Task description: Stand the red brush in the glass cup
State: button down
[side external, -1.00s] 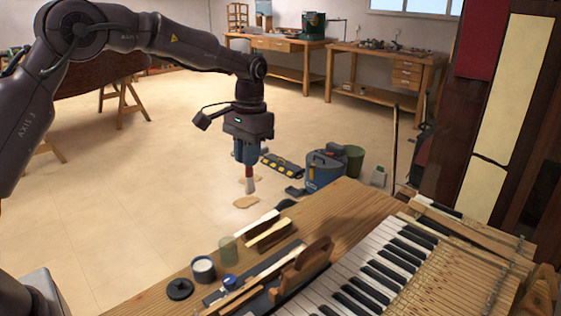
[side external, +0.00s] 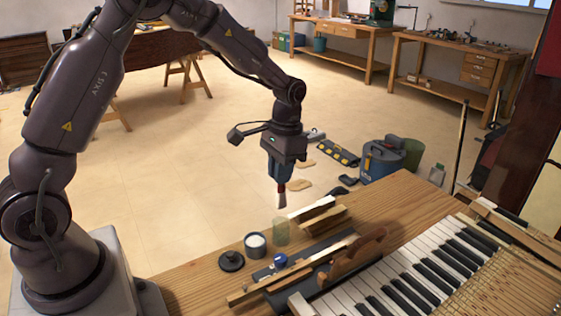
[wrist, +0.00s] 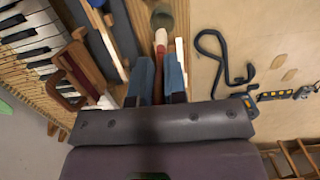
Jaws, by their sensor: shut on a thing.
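My gripper (side external: 281,172) is shut on the red brush (side external: 282,196) and holds it upright, pale bristles down. The brush hangs in the air above and behind the glass cup in the side view. The glass cup (side external: 280,232) is clear, slightly greenish, and stands upright on the wooden bench. The brush tip is apart from the cup's rim there. In the wrist view the brush (wrist: 160,38) shows red beyond my blue fingers (wrist: 158,80), and a round rim, apparently the glass cup (wrist: 163,17), lies just past it.
A dark jar with white contents (side external: 255,245) stands left of the cup, and a black lid (side external: 231,261) lies farther left. Pale wooden key blocks (side external: 318,211) lie right of the cup.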

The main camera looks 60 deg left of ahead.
aim_at(279, 207)
jog(key=shift+f, duration=3.95)
jog(key=c, duration=1.1)
grip_release()
notch_tip(279, 207, up, 13)
jog(key=w, duration=0.1)
jog(key=shift+w, duration=0.3)
jog(key=shift+f, duration=0.15)
